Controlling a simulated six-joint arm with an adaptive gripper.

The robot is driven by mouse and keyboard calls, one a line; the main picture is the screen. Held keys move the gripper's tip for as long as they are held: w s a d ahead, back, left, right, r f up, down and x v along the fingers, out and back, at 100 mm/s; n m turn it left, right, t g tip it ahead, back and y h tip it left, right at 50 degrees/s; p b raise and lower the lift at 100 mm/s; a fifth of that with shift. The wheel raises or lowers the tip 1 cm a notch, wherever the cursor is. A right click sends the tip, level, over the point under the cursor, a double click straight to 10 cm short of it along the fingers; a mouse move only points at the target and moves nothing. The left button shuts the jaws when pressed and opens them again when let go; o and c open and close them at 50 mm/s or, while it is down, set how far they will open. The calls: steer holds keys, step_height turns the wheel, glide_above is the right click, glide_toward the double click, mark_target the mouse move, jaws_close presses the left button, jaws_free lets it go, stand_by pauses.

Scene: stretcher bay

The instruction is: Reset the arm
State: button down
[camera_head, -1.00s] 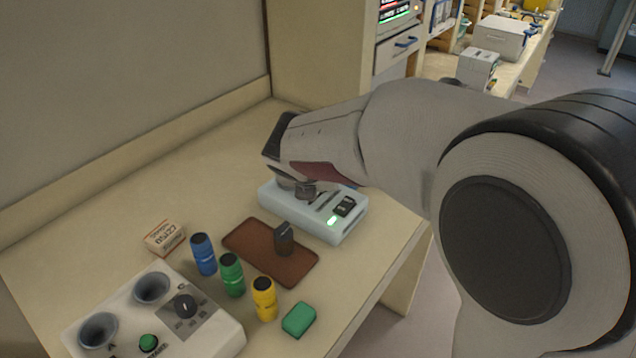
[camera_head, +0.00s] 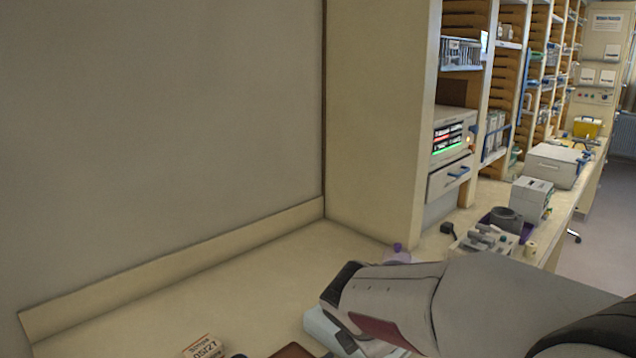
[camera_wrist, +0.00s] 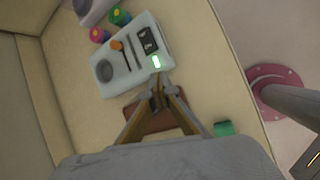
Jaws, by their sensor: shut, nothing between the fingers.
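My gripper (camera_wrist: 157,98) shows in the wrist view with its two fingers meeting at the tips, empty. The tips lie in the picture over the near edge of a pale control box (camera_wrist: 126,62) and a brown mat (camera_wrist: 146,122); I cannot tell their height. The box has a lit green lamp, a black switch and a dark round part. In the head view my arm reaches in from the lower right, and its links hide the fingers. The box (camera_head: 322,326) and mat (camera_head: 291,351) show only in part there.
A green block (camera_wrist: 225,128) lies right of the mat. Small coloured pieces (camera_wrist: 119,17) stand beyond the box. A small labelled carton (camera_head: 204,346) is at the bottom. A wall and tall cabinet (camera_head: 375,120) border the bench (camera_head: 250,285). Shelves and equipment stand at right.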

steer(key=s+d+r+m+y, duration=0.1)
steer(key=s+d+r+m, duration=0.1)
steer(key=s+m, duration=0.9)
steer(key=s+d+r+m+y, duration=0.1)
steer(key=s+d+r+m, duration=0.2)
steer(key=s+m, duration=0.9)
steer(key=shift+s+d+r+m+y, duration=0.15)
steer(key=shift+s+d+m+y, duration=0.35)
steer(key=shift+s, duration=1.85)
